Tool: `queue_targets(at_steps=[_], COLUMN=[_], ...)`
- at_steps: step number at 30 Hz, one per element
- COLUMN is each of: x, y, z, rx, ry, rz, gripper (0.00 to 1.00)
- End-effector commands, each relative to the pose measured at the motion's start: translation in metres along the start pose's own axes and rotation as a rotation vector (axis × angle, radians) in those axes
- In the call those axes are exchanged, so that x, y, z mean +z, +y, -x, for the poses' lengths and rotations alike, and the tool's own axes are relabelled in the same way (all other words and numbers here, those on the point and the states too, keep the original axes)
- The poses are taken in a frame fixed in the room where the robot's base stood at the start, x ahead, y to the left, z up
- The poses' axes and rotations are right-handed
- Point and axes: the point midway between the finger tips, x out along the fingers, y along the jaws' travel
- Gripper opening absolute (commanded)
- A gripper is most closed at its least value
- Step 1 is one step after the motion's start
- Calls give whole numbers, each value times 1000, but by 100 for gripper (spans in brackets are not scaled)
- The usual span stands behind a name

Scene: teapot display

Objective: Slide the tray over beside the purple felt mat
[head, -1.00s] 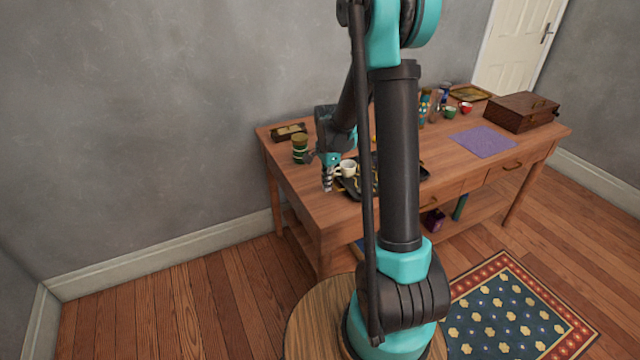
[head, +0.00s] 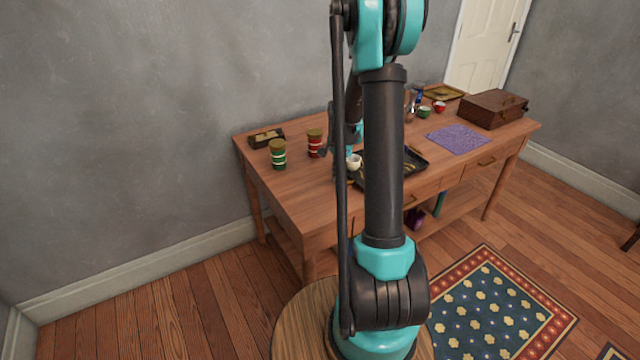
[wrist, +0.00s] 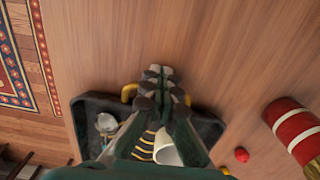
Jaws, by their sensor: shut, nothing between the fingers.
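The dark tray (head: 416,158) lies on the wooden table with its right end near the purple felt mat (head: 458,139), a narrow strip of bare wood between them. My arm hides its middle. In the wrist view the tray (wrist: 88,104) shows a brass handle (wrist: 128,93) at one rim. My gripper (wrist: 160,73) is shut and empty, its fingers across the handle and past the rim; I cannot tell whether they touch. A white cup (wrist: 167,150) and a silvery piece (wrist: 106,123) are in the tray. The cup also shows in the head view (head: 354,161).
A red-banded canister (head: 315,143) and a green one (head: 278,154) stand left of the tray. A small dark box (head: 266,138) is at the back left. The table's front left is clear.

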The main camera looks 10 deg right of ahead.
Motion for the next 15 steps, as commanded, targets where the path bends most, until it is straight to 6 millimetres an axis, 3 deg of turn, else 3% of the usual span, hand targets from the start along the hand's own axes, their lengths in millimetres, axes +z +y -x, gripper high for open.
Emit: queue_targets(at_steps=[3, 9, 15], x=[-39, -92, -115], y=[0, 0, 0], z=[0, 0, 0], rx=[0, 0, 0], ry=[1, 0, 0], rz=[-7, -4, -1], gripper=[0, 0, 0])
